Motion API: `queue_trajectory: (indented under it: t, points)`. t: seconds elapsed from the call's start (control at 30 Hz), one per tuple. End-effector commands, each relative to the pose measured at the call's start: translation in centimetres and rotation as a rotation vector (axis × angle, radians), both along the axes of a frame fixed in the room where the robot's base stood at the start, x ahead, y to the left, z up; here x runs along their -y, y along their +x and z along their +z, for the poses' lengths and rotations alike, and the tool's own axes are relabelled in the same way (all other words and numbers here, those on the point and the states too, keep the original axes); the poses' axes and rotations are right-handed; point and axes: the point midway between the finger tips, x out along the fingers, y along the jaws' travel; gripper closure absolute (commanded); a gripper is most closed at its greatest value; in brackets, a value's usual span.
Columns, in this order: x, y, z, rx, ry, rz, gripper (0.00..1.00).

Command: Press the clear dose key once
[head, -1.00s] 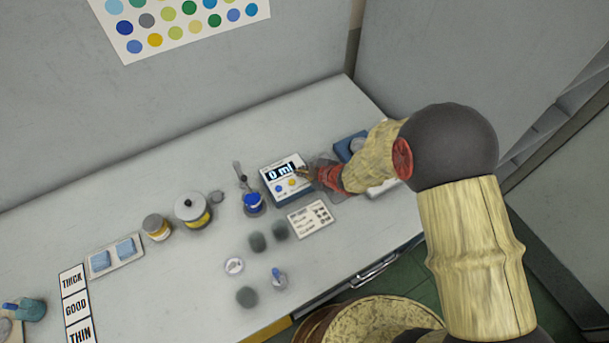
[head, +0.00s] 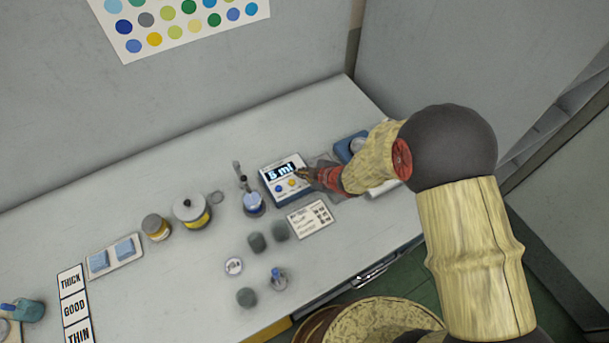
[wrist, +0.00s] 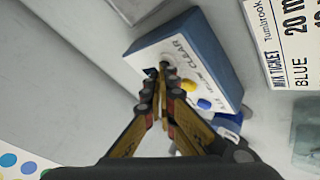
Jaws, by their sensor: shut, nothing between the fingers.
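The dosing unit (head: 272,190) is a white-topped box with blue sides. Its display (head: 281,172) shows a number in ml that looks like 5 or 8. It has a blue key (head: 279,188) and a yellow key (head: 292,182). In the wrist view the box (wrist: 175,47) bears the word CLEAR beside my fingertips. My gripper (wrist: 163,72) is shut and empty, its tips at the key by that word. The tips largely hide this key, so contact cannot be told. In the head view my gripper (head: 301,173) reaches the box from the right.
A cup with pale blue contents (head: 254,204) stands left of the box. A printed ticket (head: 312,219) and dark round pots (head: 257,242) lie in front. A lidded can (head: 190,213) and a sponge tray (head: 128,260) are farther left. A blue block (head: 344,150) is behind my gripper.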

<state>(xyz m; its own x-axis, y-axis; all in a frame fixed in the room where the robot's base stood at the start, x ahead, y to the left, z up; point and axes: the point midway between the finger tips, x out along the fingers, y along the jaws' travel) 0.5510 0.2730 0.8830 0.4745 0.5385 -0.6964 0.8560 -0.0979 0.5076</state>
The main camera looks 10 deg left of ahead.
Motion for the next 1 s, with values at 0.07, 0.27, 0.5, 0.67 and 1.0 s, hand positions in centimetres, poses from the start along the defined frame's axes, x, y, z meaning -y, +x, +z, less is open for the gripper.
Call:
queue_trajectory:
  t: [0.07, 0.27, 0.5, 0.67, 1.0]
  points:
    - [0.0, 0.0, -0.1, -0.001, -0.001, 0.0, 1.0]
    - [0.0, 0.0, 0.4, -0.001, -0.001, 0.0, 1.0]
    - [0.0, 0.0, 1.6, -0.001, -0.001, 0.0, 1.0]
    - [0.0, -0.1, 1.6, -0.001, -0.001, 0.0, 1.0]
    - [0.0, 0.0, 2.4, -0.001, 0.0, 0.001, 1.0]
